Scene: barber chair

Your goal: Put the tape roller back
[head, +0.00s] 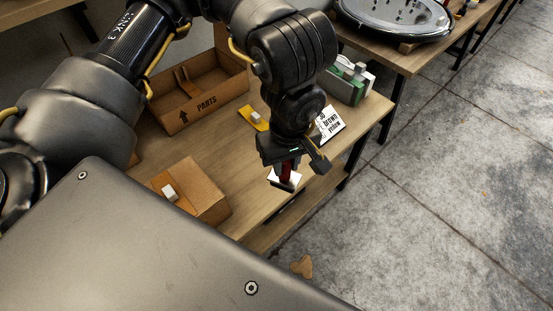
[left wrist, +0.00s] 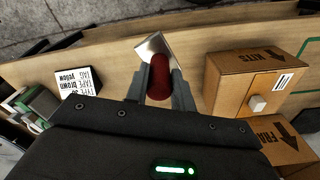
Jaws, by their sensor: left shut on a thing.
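My left gripper (head: 287,168) is over the front right edge of the wooden table and is shut on a red, rounded thing (head: 286,174), which looks like the tape roller's handle. In the left wrist view the red handle (left wrist: 160,78) sits between the two fingers of the left gripper (left wrist: 160,88). A pale flat square piece (left wrist: 154,46) shows just beyond the handle; I cannot tell whether it is part of the roller or lies on the table. The roller's lower end is mostly hidden. My right gripper is not in view.
The wooden table (head: 248,188) holds a PARTS cardboard box (head: 205,108), a small closed box (head: 203,191), a yellow item (head: 252,117), a printed card (head: 331,122) and a green-grey device (head: 346,82). Concrete floor (head: 430,170) lies to the right.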

